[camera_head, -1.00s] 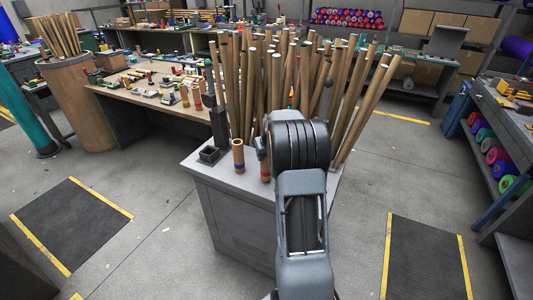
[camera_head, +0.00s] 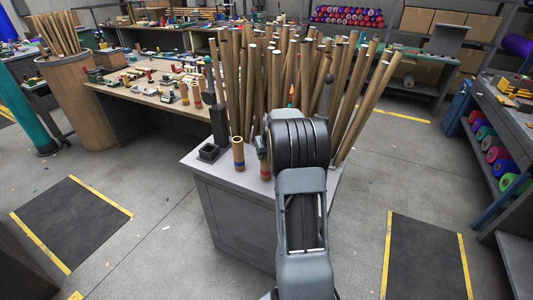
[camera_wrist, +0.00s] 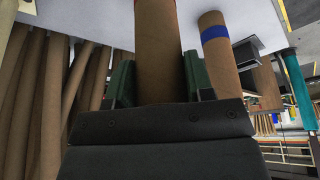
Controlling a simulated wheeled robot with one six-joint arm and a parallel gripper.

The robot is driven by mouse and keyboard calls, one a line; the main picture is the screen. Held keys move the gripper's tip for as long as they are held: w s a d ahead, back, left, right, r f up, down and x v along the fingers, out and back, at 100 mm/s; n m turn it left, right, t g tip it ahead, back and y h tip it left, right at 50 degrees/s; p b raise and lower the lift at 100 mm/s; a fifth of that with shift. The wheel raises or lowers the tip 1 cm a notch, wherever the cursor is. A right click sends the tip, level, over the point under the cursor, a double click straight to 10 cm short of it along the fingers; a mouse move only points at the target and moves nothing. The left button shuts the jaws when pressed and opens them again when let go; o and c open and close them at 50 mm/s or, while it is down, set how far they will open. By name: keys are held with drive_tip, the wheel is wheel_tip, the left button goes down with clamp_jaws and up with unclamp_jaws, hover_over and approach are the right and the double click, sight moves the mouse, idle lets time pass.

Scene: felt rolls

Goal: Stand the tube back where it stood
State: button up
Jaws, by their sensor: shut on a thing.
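In the head view my arm hides the gripper. A short banded tube (camera_head: 238,153) stands upright on the grey cabinet top. Part of another banded tube (camera_head: 265,170) shows at my arm's left edge; I cannot tell whether it is the held one.
Many long brown tubes (camera_head: 232,90) stand crowded at the back of the grey cabinet (camera_head: 235,215). A workbench (camera_head: 140,92) with small parts is behind left. Floor around the cabinet is clear.

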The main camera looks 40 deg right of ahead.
drive_tip(key=shift+f, duration=0.15)
drive_tip(key=o, duration=1.3)
drive_tip(key=b+v, duration=0.1)
drive_tip(key=v, duration=1.3)
drive_tip(key=shift+b, duration=0.3)
